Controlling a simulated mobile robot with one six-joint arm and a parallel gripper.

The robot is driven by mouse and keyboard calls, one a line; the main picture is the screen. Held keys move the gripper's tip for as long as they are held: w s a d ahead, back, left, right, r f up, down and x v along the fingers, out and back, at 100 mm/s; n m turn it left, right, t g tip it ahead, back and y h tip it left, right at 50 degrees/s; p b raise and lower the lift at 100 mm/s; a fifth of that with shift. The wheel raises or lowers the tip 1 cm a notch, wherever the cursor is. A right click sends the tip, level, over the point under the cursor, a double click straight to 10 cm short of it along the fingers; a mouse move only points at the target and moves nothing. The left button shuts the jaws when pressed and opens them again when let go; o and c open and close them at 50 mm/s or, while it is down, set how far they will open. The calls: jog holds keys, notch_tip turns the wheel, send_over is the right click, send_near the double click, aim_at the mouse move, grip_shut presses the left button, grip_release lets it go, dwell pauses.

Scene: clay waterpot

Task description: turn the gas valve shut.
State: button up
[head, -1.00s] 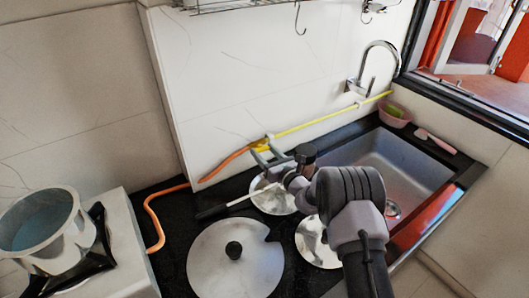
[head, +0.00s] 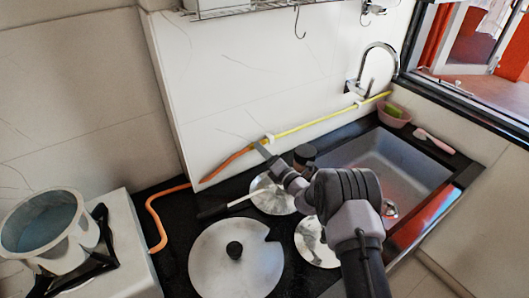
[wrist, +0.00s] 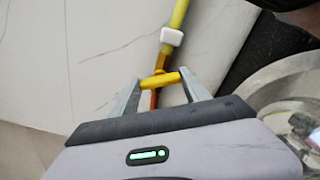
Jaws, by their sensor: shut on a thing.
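The gas valve's yellow handle (wrist: 160,80) lies between the two fingers of my gripper (wrist: 161,76) in the wrist view, with a finger at each end. My gripper is shut on it. The handle lies roughly crosswise to the pipe there. The pipe is yellow (wrist: 179,14) above the valve, and an orange hose (wrist: 153,100) runs on below it. In the head view my gripper (head: 262,149) is at the wall where the yellow pipe (head: 318,122) meets the orange hose (head: 153,213). The fingers overlap there and hide the handle.
A sink (head: 375,160) with a tap (head: 378,47) is to the right. A pan lid (head: 215,265) and other metal pans lie on the black counter below the arm. A pot (head: 42,238) stands on the stove at left. A wire rack (head: 235,10) hangs above.

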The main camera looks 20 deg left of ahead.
jog(key=m, duration=0.5)
jog(key=shift+m+p, duration=0.3)
jog(key=shift+p, duration=0.1)
dwell(0.4)
jog(key=o, duration=1.4)
jog(key=p+v, duration=0.4)
jog(key=v, duration=1.3)
jog(key=shift+s+d, duration=0.15)
jog(key=shift+s, duration=0.05)
